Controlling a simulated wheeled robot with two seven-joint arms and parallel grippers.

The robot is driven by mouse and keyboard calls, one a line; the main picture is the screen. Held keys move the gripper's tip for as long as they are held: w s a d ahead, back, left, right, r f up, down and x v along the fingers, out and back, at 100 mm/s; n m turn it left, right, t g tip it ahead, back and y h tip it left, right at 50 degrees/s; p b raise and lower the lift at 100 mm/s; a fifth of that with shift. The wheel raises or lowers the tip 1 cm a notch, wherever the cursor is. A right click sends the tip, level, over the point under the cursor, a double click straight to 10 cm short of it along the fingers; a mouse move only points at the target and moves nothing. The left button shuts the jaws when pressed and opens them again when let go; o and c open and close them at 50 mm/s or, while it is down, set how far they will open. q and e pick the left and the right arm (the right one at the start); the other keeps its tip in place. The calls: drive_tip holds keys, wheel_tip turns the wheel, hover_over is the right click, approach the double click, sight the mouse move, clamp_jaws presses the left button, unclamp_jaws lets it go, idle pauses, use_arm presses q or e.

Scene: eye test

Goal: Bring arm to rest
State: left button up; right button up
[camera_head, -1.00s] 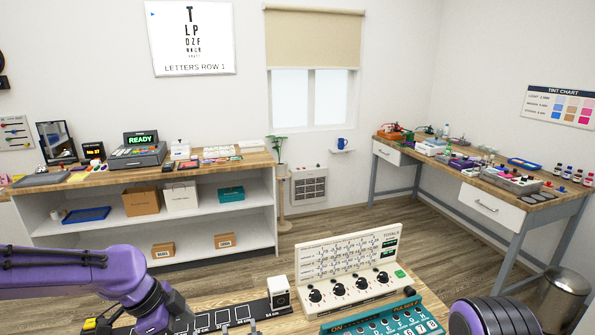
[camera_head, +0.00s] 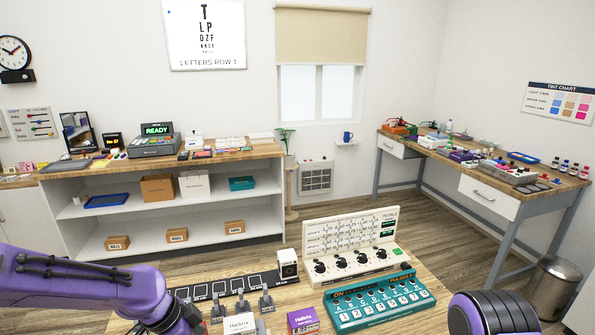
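My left arm (camera_head: 90,290) is purple and comes in from the left over the near table. Its dark wrist end (camera_head: 190,317) reaches the bottom edge of the picture, left of the white box, and its fingertips cannot be made out. My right arm (camera_head: 490,314) shows only as a rounded purple and black part at the bottom right. My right gripper is out of view.
The near table holds a white dial panel (camera_head: 350,250), a teal button box (camera_head: 378,300), a black rail (camera_head: 225,285) with small stands, a white box (camera_head: 240,325) and a purple box (camera_head: 303,320). A shelf counter (camera_head: 170,225) and a right-hand desk (camera_head: 490,202) stand behind.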

use_arm(q)
drive_tip(key=s+f+n+y, duration=0.1)
drive_tip(key=s+f+n, duration=0.4)
drive_tip(key=f, duration=0.4)
drive_tip(key=s+f+n+y, duration=0.1)
drive_tip(key=s+f+n, duration=0.4)
drive_tip(key=f, duration=0.4)
drive_tip(key=s+a+f+n+t+y, duration=0.1)
drive_tip(key=s+a+f+n+y, duration=0.25)
drive_tip(key=s, duration=0.45)
drive_tip(key=s+a+f+n+t+y, duration=0.1)
drive_tip(key=s+a+f+n+y, duration=0.1)
drive_tip(key=s+a+n, duration=0.5)
wheel_tip(320, 180, down, 12)
drive_tip(key=s+d+m+b, duration=0.1)
drive_tip(key=b, duration=1.1)
drive_tip(key=shift+s+r+m, duration=0.2)
drive_tip(key=shift+s+m, duration=0.1)
drive_tip(key=shift+m, duration=0.05)
drive_tip(key=shift+d, duration=0.1)
